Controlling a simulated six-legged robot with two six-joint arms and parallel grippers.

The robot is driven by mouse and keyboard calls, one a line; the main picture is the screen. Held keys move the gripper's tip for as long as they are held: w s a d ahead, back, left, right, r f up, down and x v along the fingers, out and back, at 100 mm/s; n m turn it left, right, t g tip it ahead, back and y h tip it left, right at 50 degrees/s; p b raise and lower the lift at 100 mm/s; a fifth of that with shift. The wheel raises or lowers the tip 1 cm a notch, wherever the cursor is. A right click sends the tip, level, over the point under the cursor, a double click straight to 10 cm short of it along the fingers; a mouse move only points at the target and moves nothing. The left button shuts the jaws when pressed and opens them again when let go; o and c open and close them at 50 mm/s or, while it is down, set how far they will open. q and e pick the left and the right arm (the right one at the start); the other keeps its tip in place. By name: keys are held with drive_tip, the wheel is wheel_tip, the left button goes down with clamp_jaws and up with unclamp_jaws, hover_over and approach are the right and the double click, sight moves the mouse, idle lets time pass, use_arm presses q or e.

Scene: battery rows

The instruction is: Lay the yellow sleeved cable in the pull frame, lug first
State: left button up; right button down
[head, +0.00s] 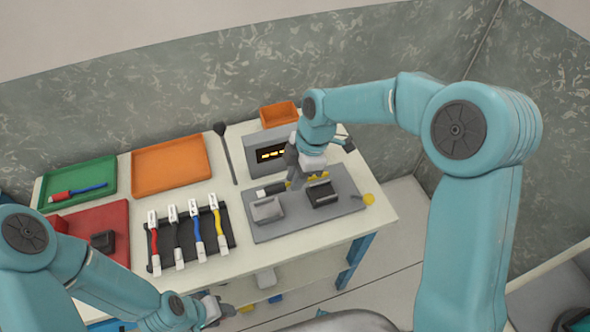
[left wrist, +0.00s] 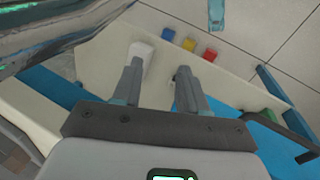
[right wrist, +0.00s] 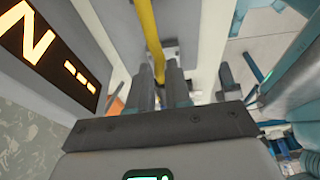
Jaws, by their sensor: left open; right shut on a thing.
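The yellow sleeved cable (right wrist: 150,30) runs between the fingers of my right gripper (right wrist: 161,78), which is shut on it. In the head view this gripper (head: 298,178) is low over the pull frame (head: 345,186), a grey plate with a light grey block (head: 267,210) and a black block (head: 322,194). A dark and pale cable end (head: 270,190) shows left of the gripper, by the light block; I cannot tell whether it touches the frame. My left gripper (head: 217,308) is open and empty, low before the table front; its spread fingers show in the left wrist view (left wrist: 159,70).
A black rack (head: 187,240) holds red, black, blue and yellow cables. Green (head: 112,198), orange (head: 170,187) and red (head: 126,247) trays stand left. A lit display (head: 272,154) stands behind the frame, with a small orange bin (head: 279,112) beyond. A yellow knob (head: 369,199) sits at right.

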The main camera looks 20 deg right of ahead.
sight(290, 206)
drive_tip(key=shift+s+a+f, duration=0.15)
drive_tip(key=shift+a, duration=0.15)
drive_tip(key=shift+d, duration=0.3)
drive_tip(key=shift+a+f, duration=0.15)
drive_tip(key=shift+a, duration=0.1)
drive_tip(key=shift+d+f+b, duration=0.2)
drive_tip(key=shift+f+b, duration=0.7)
drive_tip(key=shift+b, duration=0.05)
drive_tip(key=shift+b+x, duration=0.65)
drive_tip(key=shift+x, duration=0.1)
wheel_tip(290, 206, down, 2)
drive_tip(key=shift+d+f+b, duration=0.15)
drive_tip(key=shift+b, duration=0.8)
drive_tip(key=shift+f+b, duration=0.4)
drive_tip(key=shift+f, duration=0.15)
use_arm(q)
wheel_tip(290, 206, down, 6)
drive_tip(key=shift+a+f, duration=0.15)
drive_tip(key=shift+f, duration=0.05)
